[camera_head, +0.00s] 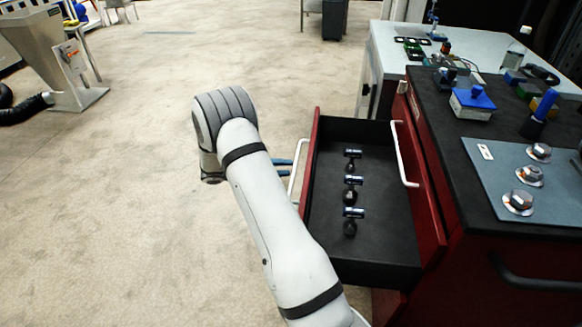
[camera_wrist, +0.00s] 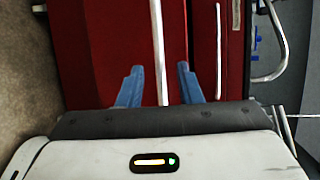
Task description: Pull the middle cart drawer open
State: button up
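A red cart drawer (camera_head: 365,245) is pulled well out to the left in the head view, below a shut drawer front (camera_head: 428,190); it looks like the middle one. Its white bar handle (camera_head: 300,175) is on its outer front. In the wrist view this handle (camera_wrist: 158,45) runs between the blue fingers of my gripper (camera_wrist: 160,72). The fingers are open, with a gap on each side of the bar. In the head view my arm hides most of my gripper (camera_head: 283,162); only blue finger parts show beside the handle.
Several dark tools (camera_head: 350,190) lie in the open drawer. The shut drawer above has its own white handle (camera_head: 403,155). The cart's black top (camera_head: 450,115) carries a grey plate (camera_head: 500,180) with metal nuts. The floor (camera_head: 130,190) to the left is clear.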

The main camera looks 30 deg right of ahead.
jog(key=v, duration=0.5)
dwell(0.3)
jog(key=s+a+r+m+y+p, duration=0.2)
jog(key=s+r+m+y+p, duration=0.2)
jog(key=s+r+m, duration=0.5)
jog(key=s+a+r+m+y+p, duration=0.2)
jog(key=s+r+m+y+p, duration=0.4)
jog(key=r, duration=0.5)
jog(key=s+a+r+m+t+y+p, duration=0.2)
jog(key=s+a+r+m+t, duration=0.1)
jog(key=m, duration=0.5)
jog(key=s+a+r+m+t+y+p, duration=0.2)
jog(key=s+a+r+m+t+y, duration=0.1)
jog(key=s+a+r+m, duration=0.3)
jog(key=s+r+m, duration=0.2)
jog(key=s+m, duration=0.1)
jog(key=s, duration=0.1)
jog(key=shift+s+a+t, duration=0.2)
jog(key=shift+a+t, duration=0.05)
jog(key=shift+t, duration=0.15)
